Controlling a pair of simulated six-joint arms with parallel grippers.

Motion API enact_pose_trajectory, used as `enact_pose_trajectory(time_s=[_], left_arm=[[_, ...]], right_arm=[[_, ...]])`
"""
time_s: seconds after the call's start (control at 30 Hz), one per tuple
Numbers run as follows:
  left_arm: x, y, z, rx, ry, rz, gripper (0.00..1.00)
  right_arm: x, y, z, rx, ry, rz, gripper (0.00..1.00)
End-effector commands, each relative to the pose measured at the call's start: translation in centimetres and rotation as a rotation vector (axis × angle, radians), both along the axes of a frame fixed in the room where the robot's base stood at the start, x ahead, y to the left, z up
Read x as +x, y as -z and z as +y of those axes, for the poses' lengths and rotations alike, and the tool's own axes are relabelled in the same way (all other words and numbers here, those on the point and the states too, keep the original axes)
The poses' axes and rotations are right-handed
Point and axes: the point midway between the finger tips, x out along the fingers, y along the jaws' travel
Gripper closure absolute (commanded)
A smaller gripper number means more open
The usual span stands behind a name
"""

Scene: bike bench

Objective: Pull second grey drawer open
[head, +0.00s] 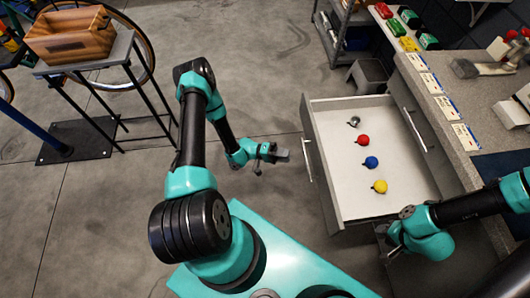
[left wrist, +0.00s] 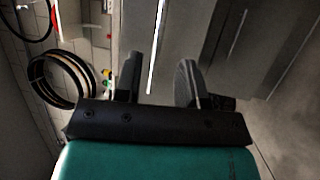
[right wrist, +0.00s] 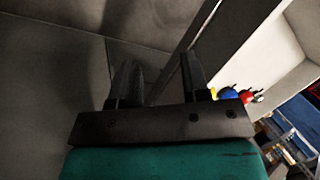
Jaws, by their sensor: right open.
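A grey drawer (head: 321,172) is pulled out from the bench cabinet, its pale interior showing. Its bar handle (head: 307,158) is on the left-facing front. A closed drawer front with its own handle (head: 414,130) sits above it, under the counter. My left gripper (head: 279,155) is open and empty, in front of the open drawer's handle and apart from it. In the left wrist view a bright handle bar (left wrist: 156,48) shows beyond and between the fingers. My right gripper (head: 388,242) is open, by the drawer's near side; its fingers (right wrist: 160,85) show in the right wrist view.
A small metallic item (head: 354,122) and red (head: 362,140), blue (head: 371,162) and yellow (head: 379,186) balls lie in the drawer. The counter (head: 455,85) holds bins and tools. A stand with a wooden crate (head: 70,38) is at left. The floor left of the drawer is clear.

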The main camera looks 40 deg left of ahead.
Motion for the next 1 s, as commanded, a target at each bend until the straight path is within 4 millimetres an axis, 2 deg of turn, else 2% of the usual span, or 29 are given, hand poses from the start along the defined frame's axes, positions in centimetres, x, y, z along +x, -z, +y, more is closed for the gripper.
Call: enact_pose_trajectory(time_s=[0.2, 0.43, 0.6, 1.0], left_arm=[[-1.3, 0.8, 3.9, 0.001, -0.004, 0.0, 0.63], [-2.4, 1.4, 7.0, 0.0, -0.001, 0.0, 0.63], [-2.7, 1.5, 7.8, -0.001, 0.001, 0.0, 0.63], [-2.7, 1.5, 7.9, 0.0, 0.001, 0.001, 0.63]], right_arm=[[0.0, 0.0, 0.0, 0.0, 0.0, 0.0, 0.57], [0.0, 0.0, 0.0, 0.0, 0.0, 0.0, 0.57], [0.0, 0.0, 0.0, 0.0, 0.0, 0.0, 0.57], [0.0, 0.0, 0.0, 0.0, 0.0, 0.0, 0.57]])
